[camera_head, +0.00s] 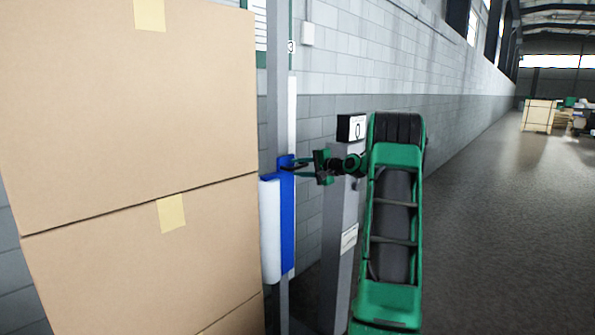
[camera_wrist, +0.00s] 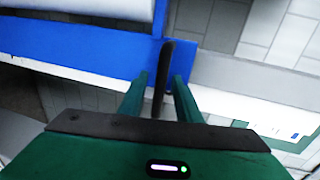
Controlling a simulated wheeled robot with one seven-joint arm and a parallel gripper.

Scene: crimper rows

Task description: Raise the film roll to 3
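The film roll (camera_head: 270,230) is a white upright cylinder on a blue carriage (camera_head: 287,225), low on a grey mast (camera_head: 283,110). A label with the number 3 (camera_head: 291,47) sits near the top of the mast. In the wrist view, the blue carriage (camera_wrist: 80,48) crosses the upper left, with the white roll (camera_wrist: 90,8) at the top edge. A dark handle bar (camera_wrist: 163,80) stands out from the carriage. My gripper (camera_wrist: 160,85) has one green finger on each side of the bar, with narrow gaps visible. In the head view, my gripper (camera_head: 293,168) is at the carriage's upper end.
Large stacked cardboard boxes (camera_head: 130,110) fill the left, close beside the roll. A grey post (camera_head: 342,230) with a display reading 0 (camera_head: 357,129) stands right of the mast. A block wall (camera_head: 400,60) lies behind.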

